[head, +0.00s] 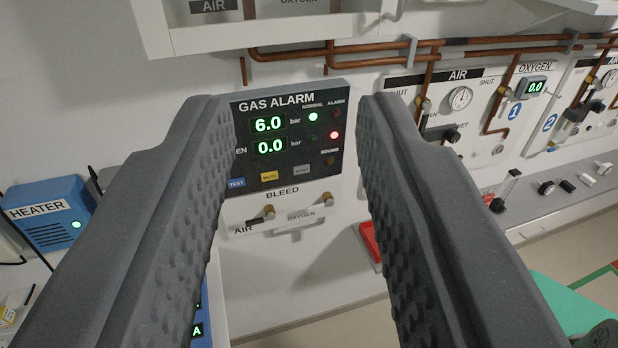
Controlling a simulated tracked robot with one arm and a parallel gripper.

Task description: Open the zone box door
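A white box with a thick frame (250,36) is on the wall at the top, cut off by the picture edge. It looks like the zone box. AIR and OXYGEN labels and copper pipe ends show inside its lower part. Whether a door covers it, and how that door stands, I cannot tell. A small pale curved part (396,10) shows at its right side; it may be a handle. My gripper (295,100) is open and empty, its two dark ridged fingers below the box, pointing toward the gas alarm panel (290,140).
Copper pipes (480,42) run along the wall at right, above AIR and OXYGEN panels with gauges. A bleed panel (285,212) is below the alarm. A blue heater (48,215) stands at left. A grey shelf (560,200) with small parts and a red item (370,242) are at right.

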